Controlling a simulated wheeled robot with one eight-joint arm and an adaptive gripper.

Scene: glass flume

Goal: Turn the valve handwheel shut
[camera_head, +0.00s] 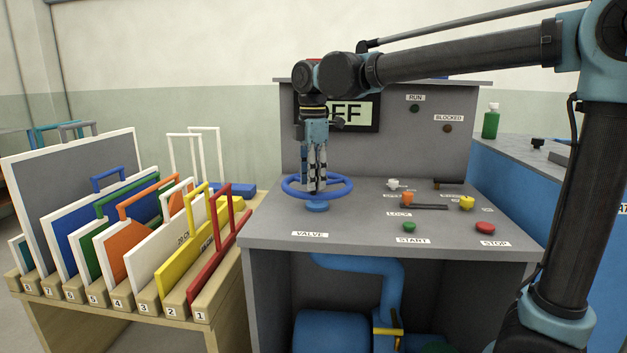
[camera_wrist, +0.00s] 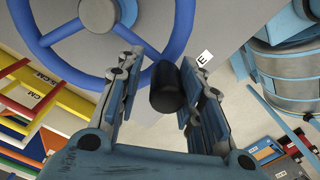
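The blue valve handwheel (camera_head: 290,190) lies flat above the grey console top, over the VALVE label. My gripper (camera_head: 317,187) points down at the wheel, within its outline in the head view. The wrist view shows part of the wheel's blue rim (camera_wrist: 181,28) and its pale hub (camera_wrist: 98,15). There, a black cylindrical knob (camera_wrist: 171,92) stands at the rim, between the parted fingers of my gripper (camera_wrist: 165,85). A gap shows on the knob's left; the right finger is close to it, and contact cannot be told. My gripper is open.
The console (camera_head: 380,220) carries a green START button (camera_head: 409,227), a red STOP button (camera_head: 485,228) and small levers right of the wheel. A display ending in "FF" (camera_head: 352,113) is partly behind my gripper. A rack of coloured panels (camera_head: 170,308) stands left.

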